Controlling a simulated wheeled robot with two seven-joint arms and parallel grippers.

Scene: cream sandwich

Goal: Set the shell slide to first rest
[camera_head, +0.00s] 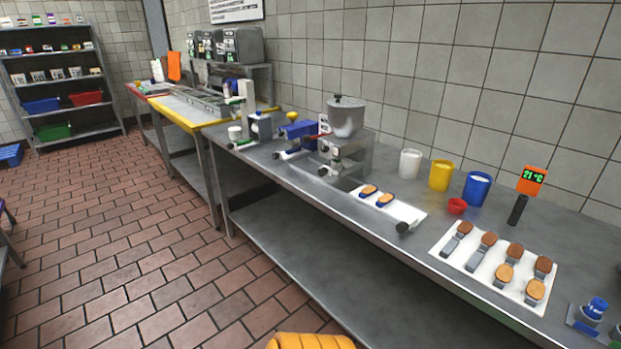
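A machine with a grey lidded hopper (347,118) stands on the steel counter. A long white plate (408,213) extends from its base toward the right front, with a dark round knob (403,227) at its near end. This plate looks like the shell slide, but I cannot tell for sure. Rest marks or stops are too small to make out. Neither of my grippers is in view.
A white tray (447,256) with several brown and tan oval pieces lies to the right. The tiled floor (130,250) is open at left.

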